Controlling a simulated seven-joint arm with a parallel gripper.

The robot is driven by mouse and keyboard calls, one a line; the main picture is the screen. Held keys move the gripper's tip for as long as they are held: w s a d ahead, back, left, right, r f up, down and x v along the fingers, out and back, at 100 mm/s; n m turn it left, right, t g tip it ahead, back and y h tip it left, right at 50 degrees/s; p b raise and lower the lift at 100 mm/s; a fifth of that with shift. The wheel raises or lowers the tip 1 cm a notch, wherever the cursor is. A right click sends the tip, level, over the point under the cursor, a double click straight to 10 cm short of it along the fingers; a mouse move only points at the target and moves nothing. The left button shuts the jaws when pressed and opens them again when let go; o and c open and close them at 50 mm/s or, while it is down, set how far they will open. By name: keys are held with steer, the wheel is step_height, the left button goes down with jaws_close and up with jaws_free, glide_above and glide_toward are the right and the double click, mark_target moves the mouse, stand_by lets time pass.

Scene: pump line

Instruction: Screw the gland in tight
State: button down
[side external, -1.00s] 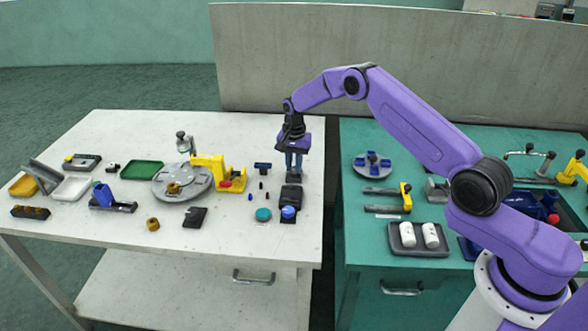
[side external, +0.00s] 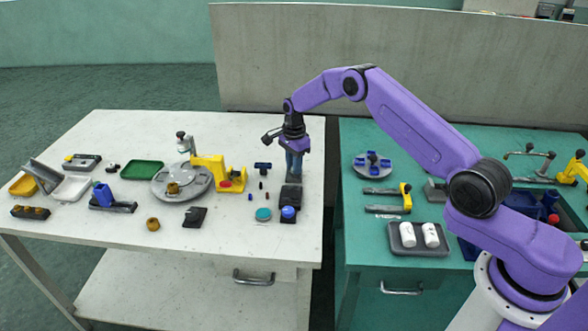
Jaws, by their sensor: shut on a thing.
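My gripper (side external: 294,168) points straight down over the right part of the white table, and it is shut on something. The gland cannot be told apart at this size. What I take for it is small, between the fingertips and largely hidden by them. The fingertips are low, close to a dark fixture (side external: 291,192) on the table. I cannot tell how deep the gland sits or whether it is tilted.
A blue round knob (side external: 288,211) and a teal disc (side external: 263,214) lie in front. A yellow clamp (side external: 232,178) and a grey round plate (side external: 168,192) stand to the left. A green bench (side external: 350,235) stands on the right, across a gap. The white table's back left is clear.

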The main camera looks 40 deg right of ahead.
steer(key=c, duration=1.2)
jaws_free()
steer(key=shift+r, duration=0.15)
steer(key=shift+r, duration=2.1)
